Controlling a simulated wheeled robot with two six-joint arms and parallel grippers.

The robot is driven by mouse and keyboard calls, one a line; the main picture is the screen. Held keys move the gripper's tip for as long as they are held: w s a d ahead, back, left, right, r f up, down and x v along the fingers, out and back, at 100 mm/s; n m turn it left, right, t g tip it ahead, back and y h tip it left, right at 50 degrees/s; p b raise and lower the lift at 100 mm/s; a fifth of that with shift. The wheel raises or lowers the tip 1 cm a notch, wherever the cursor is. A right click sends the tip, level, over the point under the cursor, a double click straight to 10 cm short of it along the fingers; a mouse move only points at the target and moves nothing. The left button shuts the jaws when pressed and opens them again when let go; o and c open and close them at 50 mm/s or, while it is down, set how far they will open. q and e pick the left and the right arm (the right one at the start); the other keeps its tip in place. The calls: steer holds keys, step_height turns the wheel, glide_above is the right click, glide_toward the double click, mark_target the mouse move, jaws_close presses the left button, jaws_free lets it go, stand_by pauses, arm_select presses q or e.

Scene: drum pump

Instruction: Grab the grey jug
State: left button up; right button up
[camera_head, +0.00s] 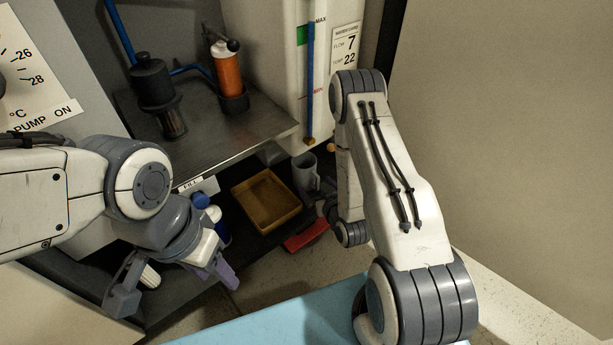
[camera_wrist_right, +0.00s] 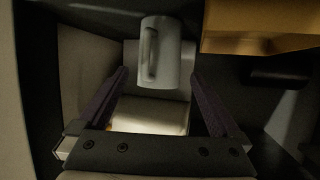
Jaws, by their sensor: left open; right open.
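The grey jug (camera_head: 305,171) stands on the dark lower shelf, right of a brown tray, in the head view. In the right wrist view the jug (camera_wrist_right: 166,52) shows upper middle, with its handle toward the left of its body. My right gripper (camera_wrist_right: 158,84) is open, its two purple-grey fingers apart, with the jug lying beyond and between their tips; I cannot tell whether they touch it. In the head view the right gripper is mostly hidden behind my right arm, beside the jug. My left gripper (camera_head: 176,288) is open and empty at the lower left, away from the jug.
The brown tray (camera_head: 266,201) is close beside the jug. A red object (camera_head: 306,236) lies in front. Blue-capped bottles (camera_head: 211,208) stand left of the tray. A metal shelf (camera_head: 215,128) with a black pump part (camera_head: 152,80) and an orange cylinder (camera_head: 226,68) overhangs.

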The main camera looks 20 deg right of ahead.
mark_target(308, 178)
steer(key=b+x, duration=0.2)
steer(key=x, duration=0.2)
steer(key=shift+w+f, duration=0.15)
steer(key=shift+w, duration=0.15)
steer(key=b+x, duration=0.3)
steer(key=x, duration=0.2)
steer(key=shift+s+b, duration=0.1)
steer(key=shift+b, duration=0.2)
steer(key=shift+w, duration=0.35)
steer(key=c, duration=1.1)
